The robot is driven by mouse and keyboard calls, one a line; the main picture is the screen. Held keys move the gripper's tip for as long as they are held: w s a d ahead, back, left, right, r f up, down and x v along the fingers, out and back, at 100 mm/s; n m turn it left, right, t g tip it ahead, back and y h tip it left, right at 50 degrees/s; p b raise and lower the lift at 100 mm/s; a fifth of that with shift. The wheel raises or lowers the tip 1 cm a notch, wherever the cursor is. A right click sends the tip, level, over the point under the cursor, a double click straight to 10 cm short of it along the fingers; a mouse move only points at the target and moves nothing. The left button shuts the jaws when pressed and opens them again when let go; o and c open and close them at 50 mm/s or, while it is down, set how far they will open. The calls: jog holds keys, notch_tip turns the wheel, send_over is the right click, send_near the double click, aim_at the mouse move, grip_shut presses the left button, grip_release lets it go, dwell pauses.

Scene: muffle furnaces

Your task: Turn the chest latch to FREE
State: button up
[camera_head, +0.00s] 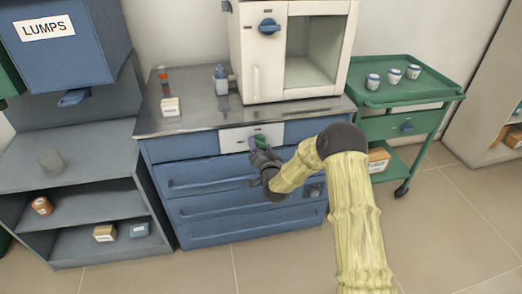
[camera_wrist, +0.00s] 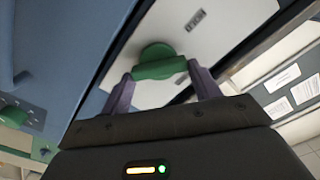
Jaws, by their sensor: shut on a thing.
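The blue drawer chest (camera_head: 205,210) stands under the steel worktop, with a white latch plate (camera_head: 231,141) at its top front. The green latch (camera_head: 260,140) is on the right part of this plate. In the wrist view the latch (camera_wrist: 158,61) is a round hub with a bar handle, and a small dark label (camera_wrist: 195,20) is on the plate, too small to read surely. My gripper (camera_head: 260,153) is at the latch; in the wrist view its two purple fingers (camera_wrist: 163,78) are shut on the bar, one at each end.
A white furnace (camera_head: 262,60) with a blue knob stands on the worktop (camera_head: 205,107). A green cart (camera_head: 430,75) with several jars is at the right. A grey shelf unit (camera_head: 80,160) is at the left. The floor in front is clear.

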jog(key=m, duration=0.2)
jog(key=m+b, duration=0.2)
jog(key=m, duration=0.1)
jog(key=shift+d+f+m, duration=0.15)
jog(key=shift+f+m, duration=0.1)
jog(key=shift+m, duration=0.05)
jog(key=m+b, duration=0.1)
jog(key=m, duration=0.4)
dwell(0.4)
jog(key=o, duration=1)
jog(key=p+v, duration=0.1)
jog(key=v, duration=1.6)
jog(key=shift+s+r, duration=0.1)
jog(key=shift+s, duration=0.1)
